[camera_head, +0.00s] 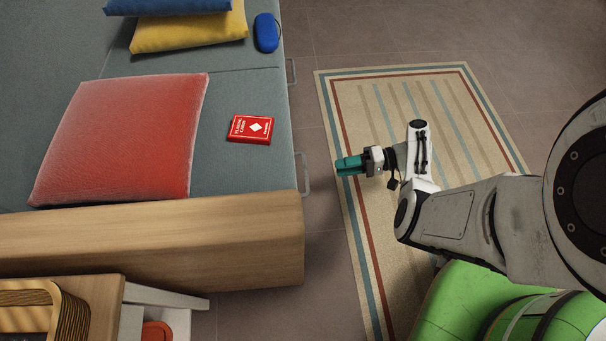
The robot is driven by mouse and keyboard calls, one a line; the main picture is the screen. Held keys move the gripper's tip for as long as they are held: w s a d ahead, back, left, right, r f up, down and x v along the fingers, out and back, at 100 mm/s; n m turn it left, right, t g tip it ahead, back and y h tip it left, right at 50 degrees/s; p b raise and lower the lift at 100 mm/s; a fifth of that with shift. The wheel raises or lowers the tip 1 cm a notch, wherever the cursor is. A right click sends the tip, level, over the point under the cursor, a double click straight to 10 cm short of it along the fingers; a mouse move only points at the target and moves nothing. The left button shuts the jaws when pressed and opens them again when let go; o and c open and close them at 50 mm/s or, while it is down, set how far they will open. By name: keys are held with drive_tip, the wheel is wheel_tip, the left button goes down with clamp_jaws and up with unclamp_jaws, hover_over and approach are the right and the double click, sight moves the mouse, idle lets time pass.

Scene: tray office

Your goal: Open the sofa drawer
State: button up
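The grey sofa (240,180) fills the left, with a wooden armrest (200,240) at its near end. Two metal handles stick out from its right side: a near one (304,174) beside the armrest and a far one (291,71). The drawer fronts below the seat edge are hidden from this high view, so I cannot tell how far they stand out. My gripper (340,166), with teal fingers, is to the right of the near handle, pointing left towards it and apart from it. I cannot make out a gap between the fingers.
A striped rug (470,90) lies on the tiled floor right of the sofa. On the sofa are a red cushion (125,138), a red card box (250,128), a yellow cushion (190,30) and a blue case (266,32). A wooden cabinet (95,285) with an open white drawer (165,297) stands at the lower left.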

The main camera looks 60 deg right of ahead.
drive_tip(key=b+x, duration=0.1)
drive_tip(key=x, duration=0.9)
drive_tip(key=shift+b, duration=0.35)
drive_tip(key=shift+a, duration=0.1)
clamp_jaws()
